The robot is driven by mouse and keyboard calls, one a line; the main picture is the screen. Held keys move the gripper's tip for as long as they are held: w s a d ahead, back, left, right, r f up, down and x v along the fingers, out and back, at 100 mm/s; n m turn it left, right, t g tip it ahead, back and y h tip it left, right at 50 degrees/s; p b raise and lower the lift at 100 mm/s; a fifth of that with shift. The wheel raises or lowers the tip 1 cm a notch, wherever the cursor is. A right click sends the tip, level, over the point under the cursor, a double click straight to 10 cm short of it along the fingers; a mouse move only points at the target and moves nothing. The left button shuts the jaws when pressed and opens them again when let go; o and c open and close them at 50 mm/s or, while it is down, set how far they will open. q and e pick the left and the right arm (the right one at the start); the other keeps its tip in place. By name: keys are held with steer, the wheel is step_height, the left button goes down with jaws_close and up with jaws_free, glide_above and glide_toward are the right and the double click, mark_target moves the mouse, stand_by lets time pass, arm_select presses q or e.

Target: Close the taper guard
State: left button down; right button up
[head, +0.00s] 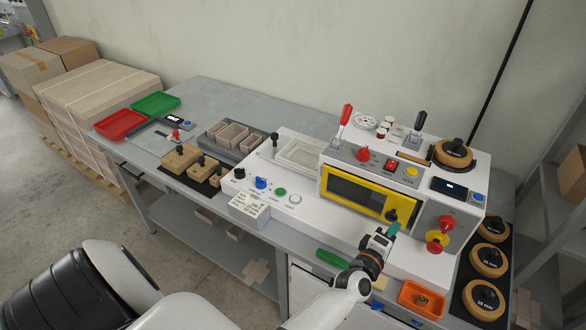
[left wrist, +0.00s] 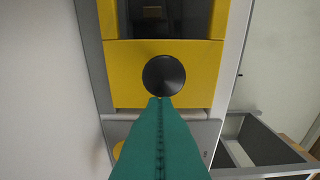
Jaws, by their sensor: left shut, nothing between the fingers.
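The taper guard is a yellow frame (head: 345,205) around a dark window on the front of the white machine. A round black knob (head: 391,215) sits at its lower right corner. In the left wrist view the yellow guard (left wrist: 128,88) fills the upper middle, with the black knob (left wrist: 164,76) at its centre. My left gripper (head: 393,230) has teal fingers, shut and empty, just in front of the knob. In the left wrist view the shut fingertips (left wrist: 160,99) overlap the knob's lower edge; I cannot tell whether they touch it. My right gripper is not in view.
A red and yellow stop button (head: 436,242) sticks out right of the guard. An orange tray (head: 422,300) and a green-handled tool (head: 332,258) lie at the bench's front edge. Round wooden-rimmed pieces (head: 484,298) stand at the right. Levers (head: 345,115) rise from the machine top.

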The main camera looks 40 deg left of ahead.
arm_select(q)
steer(key=shift+w+r, duration=0.2)
steer(key=shift+r, duration=0.35)
steer(key=shift+s+f, duration=0.3)
steer(key=shift+s, duration=0.25)
steer(key=s+b, duration=0.2)
steer(key=s, duration=0.9)
steer(key=shift+s+f, duration=0.2)
